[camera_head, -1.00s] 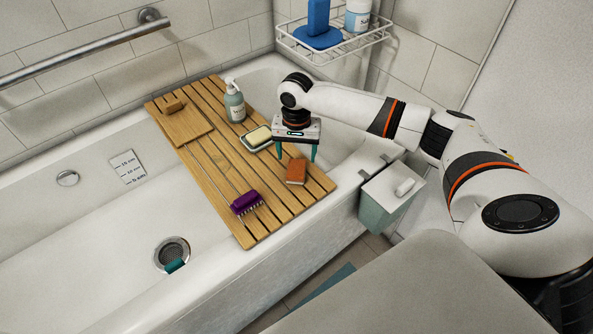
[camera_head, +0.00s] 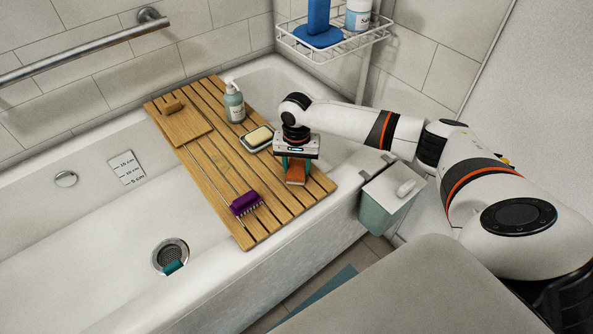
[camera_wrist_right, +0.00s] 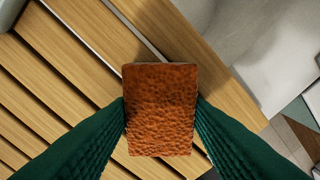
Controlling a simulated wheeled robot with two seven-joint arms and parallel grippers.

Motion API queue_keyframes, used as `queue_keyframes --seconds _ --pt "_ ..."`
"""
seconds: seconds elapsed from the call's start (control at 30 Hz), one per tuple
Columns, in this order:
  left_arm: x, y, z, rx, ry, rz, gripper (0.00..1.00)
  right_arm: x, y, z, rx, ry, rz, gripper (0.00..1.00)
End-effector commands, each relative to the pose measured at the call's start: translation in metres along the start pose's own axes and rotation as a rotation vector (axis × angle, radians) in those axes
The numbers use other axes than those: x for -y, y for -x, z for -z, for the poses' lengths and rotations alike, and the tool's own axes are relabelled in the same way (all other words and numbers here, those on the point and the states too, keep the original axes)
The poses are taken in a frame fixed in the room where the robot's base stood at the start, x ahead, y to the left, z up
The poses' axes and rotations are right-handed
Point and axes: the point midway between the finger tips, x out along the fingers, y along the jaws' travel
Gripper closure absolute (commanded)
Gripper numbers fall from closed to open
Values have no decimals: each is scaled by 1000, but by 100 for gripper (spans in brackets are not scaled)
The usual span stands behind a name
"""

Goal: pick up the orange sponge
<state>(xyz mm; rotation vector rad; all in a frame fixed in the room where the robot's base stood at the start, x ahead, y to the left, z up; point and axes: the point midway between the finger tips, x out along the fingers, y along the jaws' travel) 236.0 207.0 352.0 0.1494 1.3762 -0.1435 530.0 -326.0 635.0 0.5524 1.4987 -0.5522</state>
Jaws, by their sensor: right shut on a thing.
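The orange sponge (camera_head: 296,172) is on the slatted wooden bath board (camera_head: 222,165), near the board's right end. My right gripper (camera_head: 296,170) is over it from above, with its green fingers on either side of the sponge. In the right wrist view the sponge (camera_wrist_right: 160,108) fills the space between the two green fingers (camera_wrist_right: 160,122), which touch its sides. The gripper is shut on it. Whether the sponge rests on the slats or is just clear of them cannot be told. My left gripper does not show.
A wire shelf (camera_head: 335,38) hangs above. A grey-green bin (camera_head: 385,205) hangs at the tub's right edge.

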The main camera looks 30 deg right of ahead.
Motion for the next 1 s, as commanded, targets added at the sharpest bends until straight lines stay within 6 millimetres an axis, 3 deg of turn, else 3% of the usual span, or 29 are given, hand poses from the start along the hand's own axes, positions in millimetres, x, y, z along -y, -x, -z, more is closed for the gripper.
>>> queue_keyframes --seconds 0.27,0.37,0.7,1.0 --pt "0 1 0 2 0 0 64 0 4 0 1 0 -1 80" --pt "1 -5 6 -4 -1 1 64 0 15 0 1 0 -2 80" --pt "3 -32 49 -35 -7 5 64 0 81 -1 1 0 -2 80" --pt "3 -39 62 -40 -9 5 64 0 101 0 0 -1 -1 80"
